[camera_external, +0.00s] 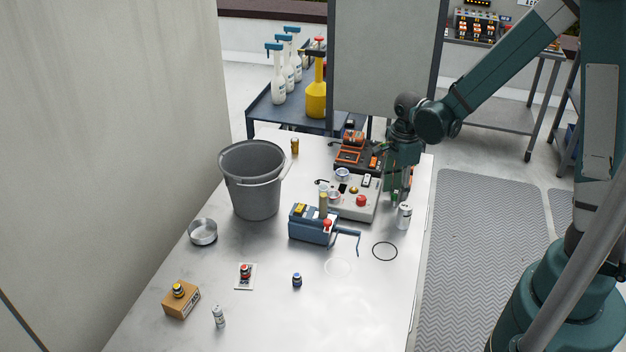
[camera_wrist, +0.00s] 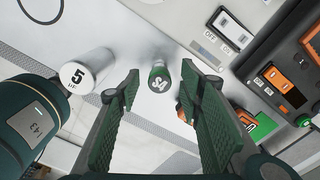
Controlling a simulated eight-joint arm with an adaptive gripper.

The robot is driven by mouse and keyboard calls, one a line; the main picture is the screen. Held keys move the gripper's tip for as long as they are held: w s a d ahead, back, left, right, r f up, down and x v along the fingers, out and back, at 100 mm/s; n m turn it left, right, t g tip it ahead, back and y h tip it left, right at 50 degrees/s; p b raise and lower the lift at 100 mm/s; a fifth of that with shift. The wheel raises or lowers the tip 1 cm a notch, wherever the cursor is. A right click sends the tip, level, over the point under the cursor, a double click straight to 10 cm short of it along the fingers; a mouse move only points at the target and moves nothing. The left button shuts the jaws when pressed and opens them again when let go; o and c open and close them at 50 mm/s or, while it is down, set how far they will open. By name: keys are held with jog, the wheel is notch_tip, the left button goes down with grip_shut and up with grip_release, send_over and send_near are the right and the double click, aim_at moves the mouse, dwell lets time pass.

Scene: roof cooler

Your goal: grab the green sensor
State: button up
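The green sensor, a small cylinder with a white-lettered green top (camera_wrist: 159,78), stands on the metal table in the wrist view. My gripper (camera_wrist: 162,82) is open, its two green ridged fingers pointing down with the sensor in the gap near the fingertips. The fingers do not appear to touch it. In the external view, my gripper (camera_external: 398,192) is low over the table's right side, and a small green bit of the sensor (camera_external: 395,196) shows there, mostly hidden by the fingers.
A white can marked 5 (camera_wrist: 78,76) stands close on the left; it also shows in the external view (camera_external: 404,217). A grey switch box (camera_external: 352,209) lies left of my gripper. A black ring (camera_external: 385,251) lies nearer the camera. The table's right edge is close.

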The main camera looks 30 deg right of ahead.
aim_at(397, 192)
jog(key=shift+f, duration=1.35)
jog(key=c, duration=1)
jog(key=shift+r, duration=0.1)
jog(key=shift+r+p, duration=0.5)
jog(key=shift+r, duration=4.45)
